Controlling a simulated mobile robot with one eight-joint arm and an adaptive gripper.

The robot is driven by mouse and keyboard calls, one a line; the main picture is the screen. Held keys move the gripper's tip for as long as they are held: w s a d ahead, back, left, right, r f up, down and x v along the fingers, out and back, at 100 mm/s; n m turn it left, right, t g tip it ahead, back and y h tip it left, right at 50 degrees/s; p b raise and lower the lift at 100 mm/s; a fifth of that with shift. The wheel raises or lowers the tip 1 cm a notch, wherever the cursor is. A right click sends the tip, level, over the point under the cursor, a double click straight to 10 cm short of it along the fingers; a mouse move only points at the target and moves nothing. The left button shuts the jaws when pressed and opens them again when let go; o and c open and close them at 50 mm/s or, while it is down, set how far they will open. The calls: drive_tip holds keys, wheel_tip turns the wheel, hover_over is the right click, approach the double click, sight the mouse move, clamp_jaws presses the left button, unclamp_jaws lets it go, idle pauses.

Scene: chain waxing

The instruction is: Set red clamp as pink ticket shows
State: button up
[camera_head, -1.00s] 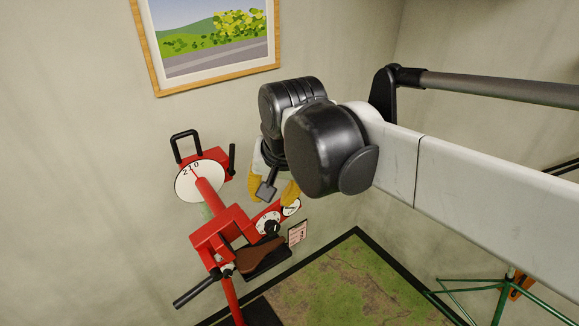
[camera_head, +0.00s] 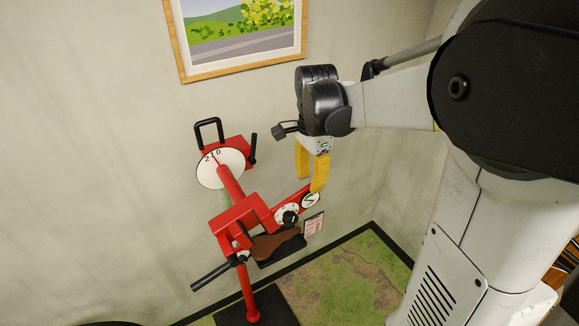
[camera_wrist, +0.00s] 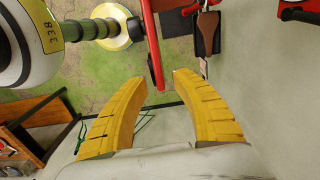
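The red clamp (camera_head: 238,212) stands on a red post against the wall. It carries a white disc (camera_head: 208,178) marked 2, 1, 0. Its lower red arm bears a black knob (camera_head: 290,217) on a numbered dial and a small round gauge (camera_head: 311,200). The pink ticket (camera_head: 313,225) hangs just below the gauge; its writing is too small to read. My gripper (camera_head: 311,184) is open, its yellow fingers pointing down just above the gauge end. In the wrist view, a red bar (camera_wrist: 152,45) reaches in between the open fingertips (camera_wrist: 158,84); contact cannot be told.
A brown pad (camera_head: 275,244) sits on a black tray below the lower arm. A black lever (camera_head: 214,274) juts out to the lower left. A framed picture (camera_head: 184,48) hangs above. A green mat (camera_head: 355,285) covers the floor at right. The wall at left is clear.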

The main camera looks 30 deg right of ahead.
drive_tip(key=shift+f, duration=1.2)
clamp_jaws()
